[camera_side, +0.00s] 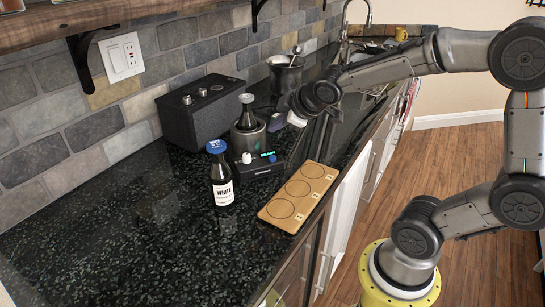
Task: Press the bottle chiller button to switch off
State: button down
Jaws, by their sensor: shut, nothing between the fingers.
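The bottle chiller (258,170) is a small black unit on the dark counter. Its front has a lit blue-green display (268,156) and a round white button or knob (246,158) left of it. A grey cylinder on top holds a dark bottle (246,115). My gripper (286,122) is shut and empty, reaching in from the right. It hangs above and to the right of the display, seemingly apart from the chiller. The fingertips are small and dark here, so their exact gap to the button is unclear.
A dark bottle with a blue cap (220,178) stands just left of the chiller. A wooden board with three circles (299,197) lies in front. A black speaker-like box (200,110) and a metal bucket (286,75) stand behind. The left counter (110,235) is clear.

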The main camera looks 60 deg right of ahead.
send_over(276, 162)
jog(key=shift+f, duration=3.1)
jog(key=shift+f, duration=0.15)
jog(key=shift+f, duration=0.3)
jog(key=shift+f, duration=0.45)
dwell(0.4)
jog(key=shift+r, duration=0.85)
jog(key=shift+r, duration=2.5)
